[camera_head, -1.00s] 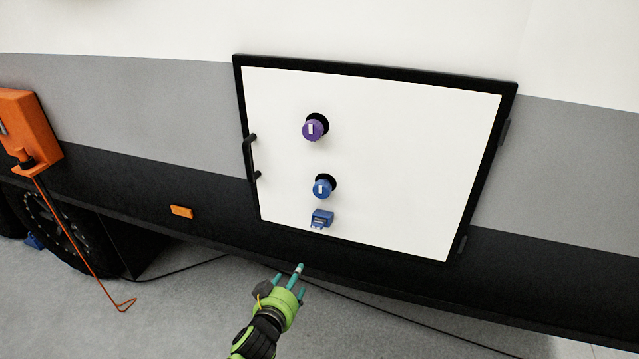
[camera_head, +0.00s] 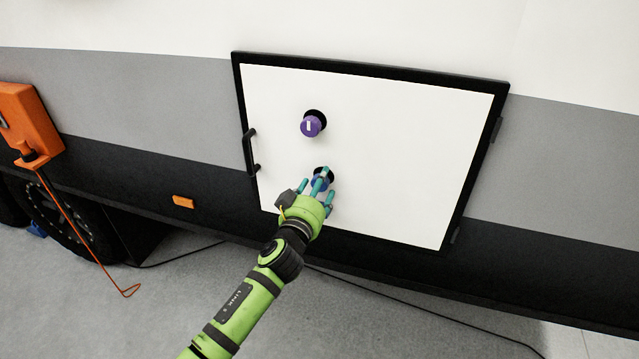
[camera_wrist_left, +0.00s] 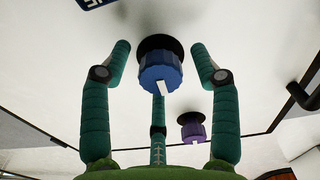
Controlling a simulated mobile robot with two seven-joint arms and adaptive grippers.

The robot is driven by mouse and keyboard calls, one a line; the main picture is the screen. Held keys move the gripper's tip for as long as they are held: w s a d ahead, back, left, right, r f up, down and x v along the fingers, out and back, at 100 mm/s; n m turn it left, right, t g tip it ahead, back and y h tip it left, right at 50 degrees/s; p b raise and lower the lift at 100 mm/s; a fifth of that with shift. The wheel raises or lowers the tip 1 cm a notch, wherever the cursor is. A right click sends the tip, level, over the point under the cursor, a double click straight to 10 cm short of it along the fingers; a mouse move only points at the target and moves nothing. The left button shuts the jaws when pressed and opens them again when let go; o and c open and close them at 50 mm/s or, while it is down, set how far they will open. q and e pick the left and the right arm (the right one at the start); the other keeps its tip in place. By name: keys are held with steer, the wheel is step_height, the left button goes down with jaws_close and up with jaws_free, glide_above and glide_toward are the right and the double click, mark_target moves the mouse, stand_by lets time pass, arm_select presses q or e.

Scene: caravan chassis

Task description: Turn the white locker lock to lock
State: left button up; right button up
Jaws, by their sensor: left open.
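The white locker door (camera_head: 400,150) has a black frame and carries two round knobs. The upper knob (camera_head: 311,126) is purple, with an upright white mark; it also shows in the wrist view (camera_wrist_left: 193,128). The lower knob (camera_wrist_left: 160,72) is blue with a white mark on its edge, set on a dark round base. In the head view the blue knob (camera_head: 316,184) is partly hidden by my fingers. My left gripper (camera_head: 318,181) is open, its three teal fingers spread around the blue knob, with visible gaps in the wrist view. My right gripper is not in view.
A black handle (camera_head: 251,152) stands out at the door's left edge. A blue block (camera_wrist_left: 92,3) on the door is cut off in the wrist view and hidden in the head view. An orange box (camera_head: 30,120) with a cable hangs at the far left.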

arm_select(q)
steer(key=shift+w, duration=0.3)
steer(key=c, duration=1.2)
steer(key=shift+o, duration=0.2)
